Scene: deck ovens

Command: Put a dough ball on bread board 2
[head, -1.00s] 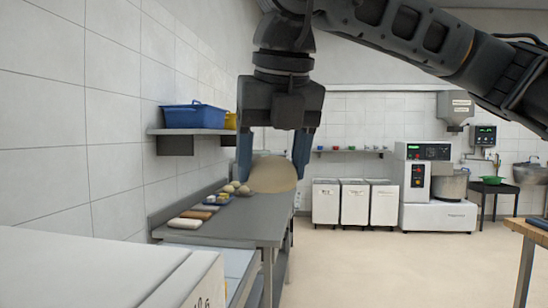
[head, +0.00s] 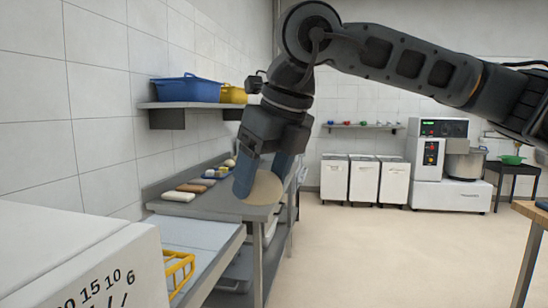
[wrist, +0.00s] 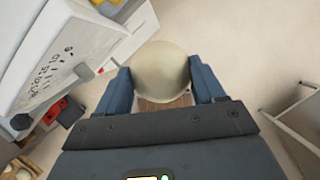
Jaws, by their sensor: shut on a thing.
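My gripper (head: 262,184) is shut on a pale, round dough ball (head: 266,188). In the wrist view the dough ball (wrist: 161,72) sits between the two blue fingers of my gripper (wrist: 163,82). In the head view the ball is held in the air, in front of the near end of the grey counter. A small piece of brown surface shows below the ball in the wrist view; I cannot tell what it is. No board marked 2 can be made out.
The grey counter (head: 222,207) carries several long and round pieces, including a white one (head: 178,196). A blue bin (head: 187,89) stands on the wall shelf. A white machine with a scale (head: 85,262) is close at lower left, beside a yellow rack (head: 179,270). The floor (head: 370,250) is clear.

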